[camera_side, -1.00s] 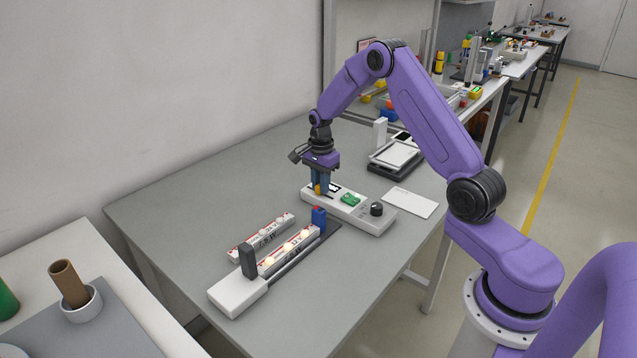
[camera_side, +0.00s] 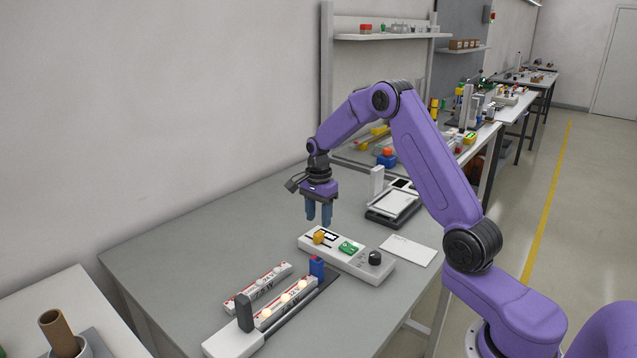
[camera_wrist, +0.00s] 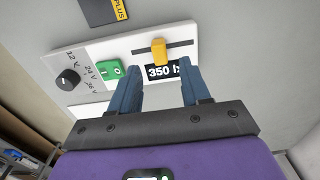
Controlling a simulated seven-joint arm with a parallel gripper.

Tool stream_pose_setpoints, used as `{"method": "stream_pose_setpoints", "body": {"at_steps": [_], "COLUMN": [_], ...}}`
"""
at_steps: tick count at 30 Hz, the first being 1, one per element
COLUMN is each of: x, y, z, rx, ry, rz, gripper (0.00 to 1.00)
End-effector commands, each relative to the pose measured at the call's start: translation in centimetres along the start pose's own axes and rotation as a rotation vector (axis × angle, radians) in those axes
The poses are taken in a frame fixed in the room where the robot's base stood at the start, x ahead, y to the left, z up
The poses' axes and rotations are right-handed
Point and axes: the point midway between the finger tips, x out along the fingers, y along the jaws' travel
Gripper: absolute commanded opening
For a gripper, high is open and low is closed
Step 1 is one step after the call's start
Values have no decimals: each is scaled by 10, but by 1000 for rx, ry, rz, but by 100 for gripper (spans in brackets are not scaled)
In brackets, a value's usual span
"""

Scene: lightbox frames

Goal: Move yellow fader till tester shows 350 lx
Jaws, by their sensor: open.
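The yellow fader (camera_side: 319,237) sits on the slot at the left part of the white control box (camera_side: 338,262). In the wrist view the fader (camera_wrist: 159,51) is near the middle of its dark slot. The tester's display (camera_wrist: 160,71) below it reads 350 lx; its right edge is partly covered by a finger. My gripper (camera_side: 318,223) is open and empty, above the box and apart from the fader. In the wrist view its two blue fingers stand on either side of the display.
The box also carries a green switch (camera_side: 348,247) and a black knob (camera_side: 375,258). A lamp strip (camera_side: 283,306) with lit bulbs is clamped in a fixture at the front; another strip (camera_side: 258,285) lies behind it. A white card (camera_side: 410,250) lies right of the box.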

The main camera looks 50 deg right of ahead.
Motion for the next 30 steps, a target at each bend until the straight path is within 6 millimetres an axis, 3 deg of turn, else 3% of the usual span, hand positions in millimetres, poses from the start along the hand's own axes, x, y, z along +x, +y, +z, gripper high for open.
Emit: {"method": "stream_pose_setpoints", "body": {"at_steps": [9,15,21,30], "x": [-69,-100,-114,-116], "y": [-1,-1,0,0], "z": [0,0,0,0], "rx": [-1,0,0,0], "ry": [1,0,0,0], "rz": [-5,-1,0,2], "gripper": [47,47,47,47]}}
